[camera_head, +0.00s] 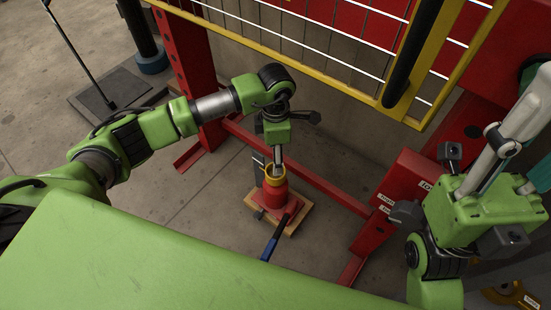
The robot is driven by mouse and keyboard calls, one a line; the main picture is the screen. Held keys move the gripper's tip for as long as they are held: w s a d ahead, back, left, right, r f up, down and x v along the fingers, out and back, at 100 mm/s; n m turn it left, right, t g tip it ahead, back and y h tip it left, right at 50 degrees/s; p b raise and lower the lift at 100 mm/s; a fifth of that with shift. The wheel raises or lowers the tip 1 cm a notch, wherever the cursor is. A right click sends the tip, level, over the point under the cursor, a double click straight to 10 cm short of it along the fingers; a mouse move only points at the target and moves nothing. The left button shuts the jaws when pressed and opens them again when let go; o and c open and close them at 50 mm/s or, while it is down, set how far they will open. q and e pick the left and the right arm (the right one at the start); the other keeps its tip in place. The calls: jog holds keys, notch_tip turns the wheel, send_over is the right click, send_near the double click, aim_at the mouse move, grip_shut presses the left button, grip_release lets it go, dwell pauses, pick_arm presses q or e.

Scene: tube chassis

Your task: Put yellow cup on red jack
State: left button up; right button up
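The red jack (274,194) stands upright on a small wooden board on the floor, with a blue handle (273,241) sticking out toward me. The yellow cup (267,181) is at the top of the jack; I cannot tell whether it rests there or is held just above. My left gripper (278,160) points down from above, with a grey finger at the cup's mouth. Whether its fingers are shut on the cup is not clear. My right arm is folded at the right, and its fingers cannot be made out.
A red frame with a yellow-edged wire guard (290,50) stands behind the jack. A red floor rail (310,176) runs close behind it, and a red box (405,190) is at the right. A dark plate (112,95) lies at the upper left. Floor left of the jack is clear.

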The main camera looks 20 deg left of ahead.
pick_arm(q)
notch_tip(320, 180, up, 3)
jog(key=shift+r+p, duration=0.1)
jog(key=shift+p, duration=0.3)
dwell(0.3)
